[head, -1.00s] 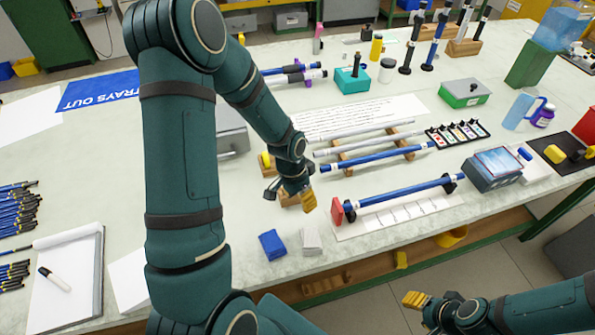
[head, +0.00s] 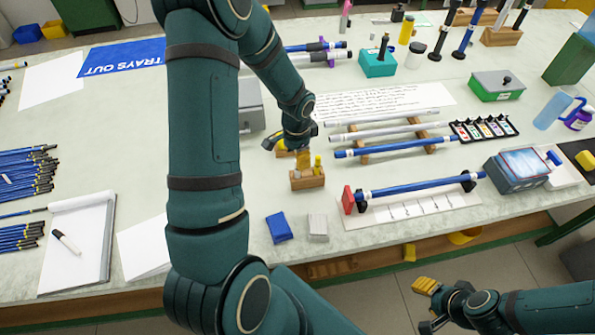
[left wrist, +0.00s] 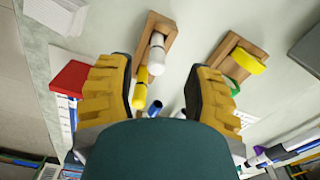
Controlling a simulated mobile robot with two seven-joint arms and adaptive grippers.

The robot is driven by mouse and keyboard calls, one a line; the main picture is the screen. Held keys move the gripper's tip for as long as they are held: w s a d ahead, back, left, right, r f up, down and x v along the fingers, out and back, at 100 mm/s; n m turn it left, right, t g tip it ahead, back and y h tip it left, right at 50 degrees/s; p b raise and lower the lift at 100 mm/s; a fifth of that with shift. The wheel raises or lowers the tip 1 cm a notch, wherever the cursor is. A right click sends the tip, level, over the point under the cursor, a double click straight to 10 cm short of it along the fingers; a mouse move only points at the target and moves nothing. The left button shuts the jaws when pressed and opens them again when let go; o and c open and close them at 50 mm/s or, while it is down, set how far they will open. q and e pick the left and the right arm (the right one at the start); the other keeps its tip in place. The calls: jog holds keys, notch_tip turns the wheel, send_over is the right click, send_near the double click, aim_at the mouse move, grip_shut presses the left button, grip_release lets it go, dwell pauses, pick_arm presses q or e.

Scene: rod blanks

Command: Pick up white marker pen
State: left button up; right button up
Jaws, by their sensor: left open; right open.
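A wooden block (head: 308,181) on the table holds upright pens. In the left wrist view the block (left wrist: 163,24) carries a white pen (left wrist: 157,52), and a yellow pen (left wrist: 140,88) and a blue-tipped one (left wrist: 155,108) show nearby. My left gripper (head: 287,152) is open just behind the block. In the left wrist view its fingers (left wrist: 160,85) stand apart, with the pens showing between them and nothing gripped. A white pen with a black cap (head: 66,241) lies on the notepad (head: 92,262). My right gripper (head: 428,305) is open and empty beyond the table's front edge.
A blue block (head: 279,228) and a white block (head: 318,227) lie in front. A rack of rods (head: 363,150) and a blue rod on stands (head: 415,187) are to the right.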

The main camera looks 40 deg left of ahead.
aim_at(297, 172)
pick_arm(q)
jog(key=shift+d+f, duration=0.15)
jog(key=shift+f, duration=2.35)
jog(key=shift+o, duration=0.3)
grip_shut()
